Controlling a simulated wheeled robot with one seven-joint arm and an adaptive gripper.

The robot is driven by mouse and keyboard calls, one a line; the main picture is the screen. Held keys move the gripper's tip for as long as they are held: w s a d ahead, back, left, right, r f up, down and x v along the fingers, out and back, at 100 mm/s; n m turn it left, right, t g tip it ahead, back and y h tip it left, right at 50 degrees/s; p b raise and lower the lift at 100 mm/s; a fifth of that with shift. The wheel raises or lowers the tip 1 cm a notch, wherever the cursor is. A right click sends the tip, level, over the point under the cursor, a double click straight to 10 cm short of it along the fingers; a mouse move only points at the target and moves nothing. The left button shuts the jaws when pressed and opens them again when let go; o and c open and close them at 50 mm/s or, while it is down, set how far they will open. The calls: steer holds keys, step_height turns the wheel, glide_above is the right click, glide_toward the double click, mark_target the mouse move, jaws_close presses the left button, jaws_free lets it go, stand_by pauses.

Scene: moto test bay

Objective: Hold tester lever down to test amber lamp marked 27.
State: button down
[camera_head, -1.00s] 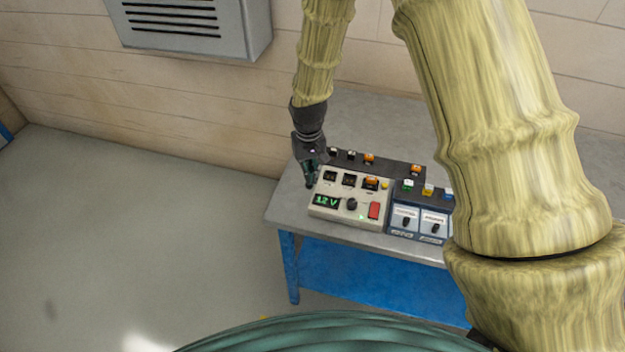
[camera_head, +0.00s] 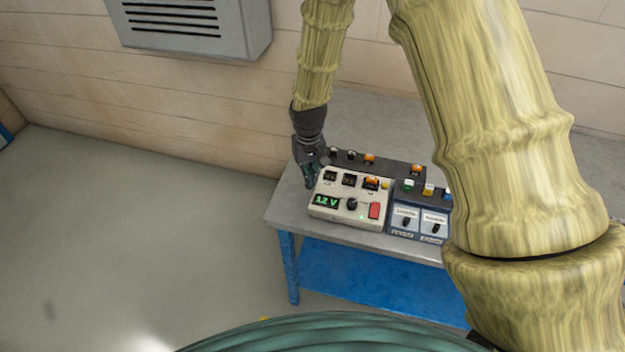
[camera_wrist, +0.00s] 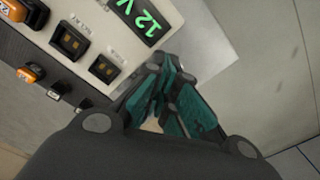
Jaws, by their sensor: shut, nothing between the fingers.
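The tester is a cream box (camera_head: 335,213) on the bench, with a green 12 V display (camera_head: 325,201), a black knob and a red lever (camera_head: 375,210). An amber lamp (camera_head: 371,183) sits in the rightmost of its three sockets; the other two are empty. The lamp also shows at the top left corner of the wrist view (camera_wrist: 13,9), where its marking is too cut off to read surely. My gripper (camera_head: 309,184) is shut and empty beside the tester's left end, away from the lever. The wrist view shows its closed fingers (camera_wrist: 168,75) near the display end.
A dark rack (camera_head: 392,167) behind the tester holds amber lamps and dark pieces. A blue box (camera_head: 402,231) with two white switch panels and coloured lamps stands to the right. The grey bench top (camera_head: 285,205) is bare at left. My arm hides the bench's right part.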

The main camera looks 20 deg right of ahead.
steer(key=shift+f, duration=0.3)
steer(key=shift+f, duration=0.25)
steer(key=shift+s+a+f+b, duration=0.1)
steer(key=shift+s+f+b, duration=0.1)
steer(key=shift+f, duration=0.25)
steer(key=shift+s+a+f+b, duration=0.1)
steer(key=shift+s+f+b, duration=0.1)
steer(key=shift+f, duration=0.2)
stand_by(0.9)
steer(key=shift+s+a+f+b, duration=0.1)
steer(key=shift+f+b, duration=0.05)
steer(key=shift+f, duration=0.45)
steer(key=shift+s+a+f+b, duration=0.1)
steer(key=shift+f+b, duration=0.05)
steer(key=shift+f, duration=0.4)
stand_by(0.6)
steer(key=shift+r, duration=0.2)
stand_by(1.5)
step_height(320, 180, up, 9)
steer(key=p, duration=0.6)
stand_by(0.7)
steer(key=shift+d+f, duration=0.15)
